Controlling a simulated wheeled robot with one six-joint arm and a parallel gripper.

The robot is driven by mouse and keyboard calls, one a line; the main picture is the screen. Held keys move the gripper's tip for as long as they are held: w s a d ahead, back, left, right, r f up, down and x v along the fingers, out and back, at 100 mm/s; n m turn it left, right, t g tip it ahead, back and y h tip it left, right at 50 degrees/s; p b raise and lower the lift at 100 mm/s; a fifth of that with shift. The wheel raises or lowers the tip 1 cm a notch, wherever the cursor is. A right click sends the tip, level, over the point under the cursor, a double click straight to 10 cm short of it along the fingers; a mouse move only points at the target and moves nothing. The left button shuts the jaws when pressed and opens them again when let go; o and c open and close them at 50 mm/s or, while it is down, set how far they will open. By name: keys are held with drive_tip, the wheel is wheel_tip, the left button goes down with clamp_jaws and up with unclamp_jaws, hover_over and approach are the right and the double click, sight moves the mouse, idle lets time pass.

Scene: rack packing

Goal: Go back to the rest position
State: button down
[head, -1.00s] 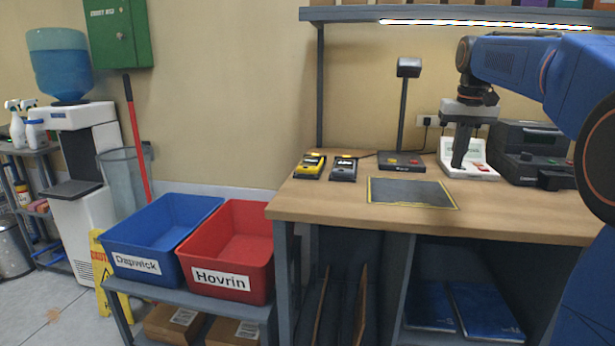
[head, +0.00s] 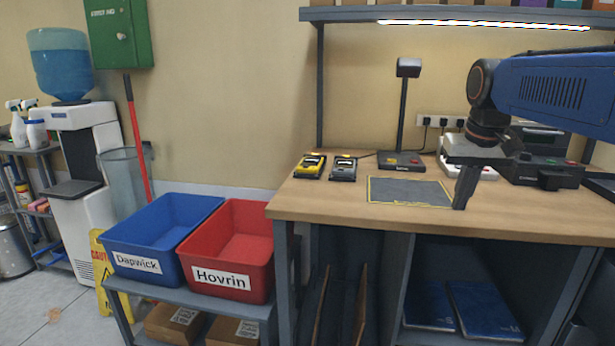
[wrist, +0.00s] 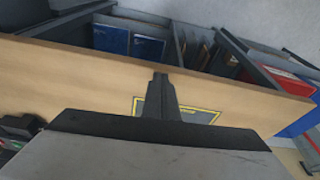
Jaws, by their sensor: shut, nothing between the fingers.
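My gripper (head: 463,202) hangs over the workbench, pointing down, just right of the dark mat. Its fingers are shut with nothing between them. In the wrist view my gripper (wrist: 158,80) also shows shut and empty. The dark mat (head: 408,190) with a yellow border lies bare on the wooden bench top (head: 330,203). In the wrist view the mat (wrist: 203,115) is partly hidden behind the fingers.
A white device (head: 452,165) and a dark printer (head: 540,168) stand behind my gripper. A scanner stand (head: 402,120) and two handheld devices (head: 326,167) sit further left. A blue bin (head: 150,245) and a red bin (head: 232,250) stand left of the bench.

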drive_tip(key=s+a+f+t, duration=0.1)
drive_tip(key=s+a+f, duration=0.1)
drive_tip(key=s+f, duration=0.8)
drive_tip(key=s+a+f+n+t, duration=0.1)
drive_tip(key=s+a+f, duration=0.2)
drive_tip(key=s+f, duration=0.7)
drive_tip(key=s, duration=0.3)
drive_tip(key=shift+f, duration=0.25)
